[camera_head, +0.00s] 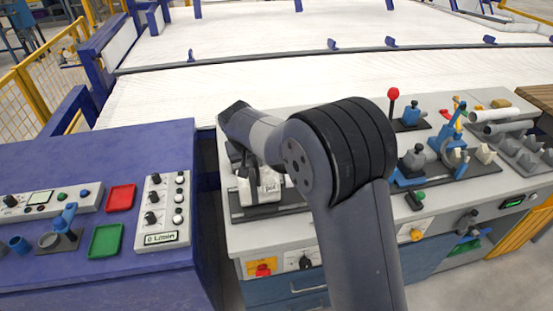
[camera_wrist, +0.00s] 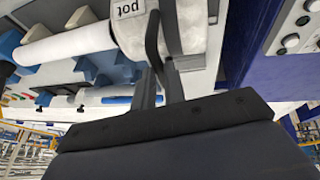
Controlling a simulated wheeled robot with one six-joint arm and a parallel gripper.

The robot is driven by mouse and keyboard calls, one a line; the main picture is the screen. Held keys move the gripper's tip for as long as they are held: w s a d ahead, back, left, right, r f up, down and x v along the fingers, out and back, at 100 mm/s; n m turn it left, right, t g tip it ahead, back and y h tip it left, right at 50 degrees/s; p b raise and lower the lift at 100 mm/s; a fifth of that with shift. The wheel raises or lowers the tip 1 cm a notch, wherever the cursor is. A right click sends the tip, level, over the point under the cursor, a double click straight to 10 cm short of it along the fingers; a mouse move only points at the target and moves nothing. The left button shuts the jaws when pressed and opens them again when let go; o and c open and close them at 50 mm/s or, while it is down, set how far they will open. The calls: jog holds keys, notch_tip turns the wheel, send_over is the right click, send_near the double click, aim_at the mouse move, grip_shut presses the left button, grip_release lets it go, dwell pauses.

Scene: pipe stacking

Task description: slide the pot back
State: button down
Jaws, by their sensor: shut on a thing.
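The pot is a pale grey-white block with "pot" printed on it; in the head view the pot (camera_head: 268,188) stands on a dark base plate (camera_head: 262,211) at the left end of the grey workbench. In the wrist view the pot (camera_wrist: 128,10) shows at the top, cut by the picture edge. My gripper (camera_wrist: 159,45) reaches up to it with dark fingers and is shut on it; the exact contact is partly hidden.
A purple panel desk (camera_head: 60,160) stands left across a narrow gap. On the bench to the right are a red-knobbed lever (camera_head: 393,94), a blue clamp device (camera_head: 455,150) and grey pipes (camera_head: 505,125). A white pipe (camera_wrist: 65,45) lies on blue supports in the wrist view.

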jog(key=shift+s+a, duration=0.15)
jog(key=shift+a, duration=0.4)
jog(key=shift+s+a, duration=0.15)
jog(key=shift+a, duration=0.35)
jog(key=c, duration=1.5)
grip_release()
jog(key=shift+a, duration=0.15)
jog(key=b+v, duration=0.1)
jog(key=v, duration=0.9)
jog(key=shift+s+r, duration=0.2)
jog(key=shift+r, duration=0.2)
jog(key=shift+f, duration=0.1)
